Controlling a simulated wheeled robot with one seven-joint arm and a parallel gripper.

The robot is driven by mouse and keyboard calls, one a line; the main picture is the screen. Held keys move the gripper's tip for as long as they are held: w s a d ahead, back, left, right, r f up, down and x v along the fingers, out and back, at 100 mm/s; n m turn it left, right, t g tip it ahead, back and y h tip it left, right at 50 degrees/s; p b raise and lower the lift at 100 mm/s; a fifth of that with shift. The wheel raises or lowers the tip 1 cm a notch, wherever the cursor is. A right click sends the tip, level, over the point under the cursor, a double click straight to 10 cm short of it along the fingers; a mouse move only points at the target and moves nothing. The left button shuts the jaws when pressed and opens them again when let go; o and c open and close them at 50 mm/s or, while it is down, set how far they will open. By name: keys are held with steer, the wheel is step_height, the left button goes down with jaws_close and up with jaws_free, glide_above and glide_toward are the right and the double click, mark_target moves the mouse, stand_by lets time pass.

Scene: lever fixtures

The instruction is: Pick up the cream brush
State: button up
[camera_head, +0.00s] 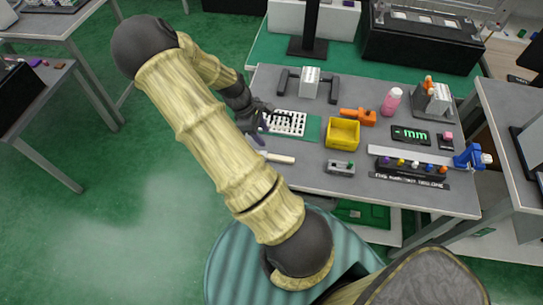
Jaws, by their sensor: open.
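A cream, stick-like object (277,157), which looks like the cream brush, lies on the grey table (310,180) near its left edge. Its left end is close to a dark grey-purple item (256,141), and I cannot tell whether they are one piece. My gripper (266,114) is open at the end of my bamboo-textured arm. It is above the table's left side, behind the brush and apart from it. Part of the gripper is dark and small, so its fingers are hard to make out.
A white perforated block (287,123) is right beside my gripper. A yellow bin (342,134), an orange tool (358,116), a grey lever fixture (340,168) and a pink bottle (391,101) stand to the right. The table is bare in front of the brush.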

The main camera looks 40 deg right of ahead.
glide_above(276, 157)
steer(key=w+a, duration=0.1)
steer(key=w, duration=0.1)
step_height(276, 157, down, 6)
steer(key=shift+w+a+r, duration=0.1)
steer(key=shift+w+r, duration=0.05)
steer(key=shift+r, duration=0.05)
steer(key=p+x, duration=0.1)
steer(key=x, duration=0.4)
steer(key=shift+a+f, duration=0.1)
steer(key=shift+c, duration=0.4)
jaws_close()
